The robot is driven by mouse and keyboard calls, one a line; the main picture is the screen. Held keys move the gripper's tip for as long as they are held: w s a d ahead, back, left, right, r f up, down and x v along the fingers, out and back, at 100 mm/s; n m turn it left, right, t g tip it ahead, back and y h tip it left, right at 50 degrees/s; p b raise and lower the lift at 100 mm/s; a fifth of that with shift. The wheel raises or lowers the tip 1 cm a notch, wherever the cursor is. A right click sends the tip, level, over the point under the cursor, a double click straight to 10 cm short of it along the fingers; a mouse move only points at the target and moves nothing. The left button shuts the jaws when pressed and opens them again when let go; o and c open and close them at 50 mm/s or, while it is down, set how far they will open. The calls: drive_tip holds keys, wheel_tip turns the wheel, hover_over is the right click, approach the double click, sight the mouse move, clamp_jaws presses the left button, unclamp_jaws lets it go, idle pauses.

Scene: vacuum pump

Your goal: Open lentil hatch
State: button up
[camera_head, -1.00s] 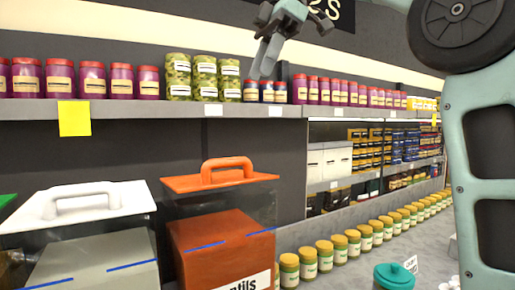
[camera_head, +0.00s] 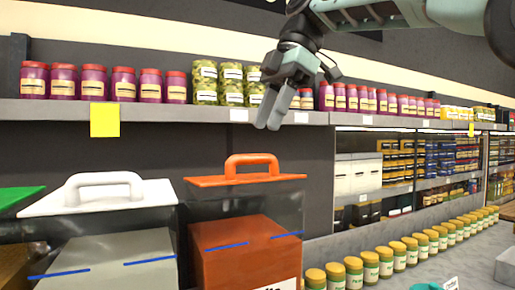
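The lentil hatch (camera_head: 246,180) is an orange lid with an upright loop handle (camera_head: 251,164). It lies flat over a clear bin with orange contents (camera_head: 245,252); the bin's white label (camera_head: 283,284) is cut off by the bottom edge. My gripper (camera_head: 272,112) hangs from the arm at the top, fingers pointing down, in front of the shelf jars. In the picture it is above and slightly right of the handle, clear of it. Its fingers look close together, and I cannot tell whether they are apart. Nothing shows between them.
A bin with a white handled lid (camera_head: 105,192) stands to the left, and a green lid (camera_head: 15,196) shows at the left edge. A long grey shelf (camera_head: 170,113) with jars runs behind and above the bins. Several yellow-lidded jars (camera_head: 371,266) line the counter at right.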

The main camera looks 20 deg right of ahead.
drive_tip(key=shift+p+x, duration=0.4)
drive_tip(key=shift+x, duration=2.6)
clamp_jaws()
